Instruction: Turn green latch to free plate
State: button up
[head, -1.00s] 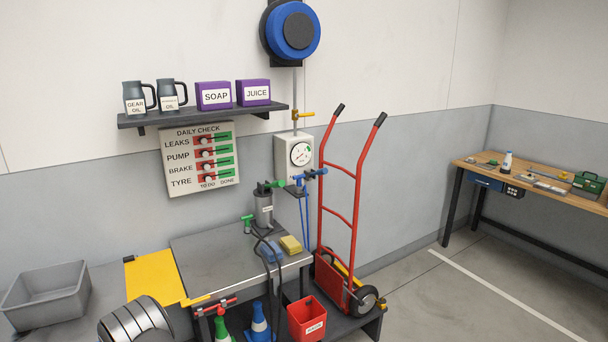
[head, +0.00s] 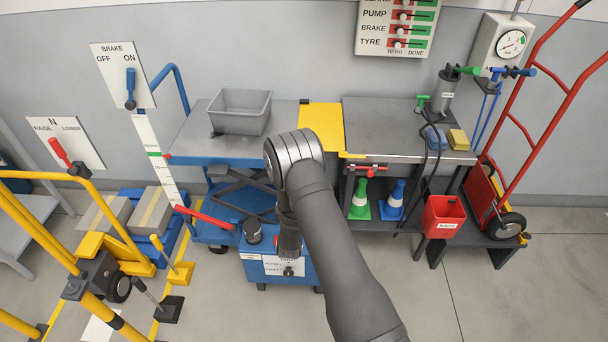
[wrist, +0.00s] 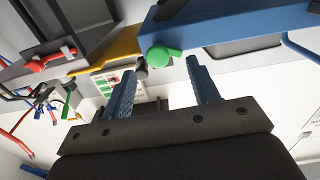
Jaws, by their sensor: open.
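The yellow plate (head: 322,128) bridges the gap between the blue lift table and the grey bench; its edge shows in the wrist view (wrist: 105,60). The green latch (wrist: 160,56), with a round green head, sits by the edge of the blue lift table (wrist: 225,20) in the wrist view. My gripper (wrist: 160,66) is open and empty, its two blue fingers pointing toward the latch. The latch head appears between the fingertips in the picture, but I cannot tell the distance. In the head view my arm hides the latch and the fingers.
A grey bin (head: 240,110) stands on the lift table. A red-handled part (head: 370,170) is at the grey bench (head: 390,132) front. A blue cart (head: 275,268) stands below my arm.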

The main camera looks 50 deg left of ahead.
jog(key=w+d+r+v, duration=0.1)
jog(key=v, duration=1)
jog(key=x, duration=1.7)
jog(key=shift+a, duration=0.4)
jog(key=shift+c, duration=0.4)
jog(key=c, duration=0.9)
jog(key=shift+n, duration=2.6)
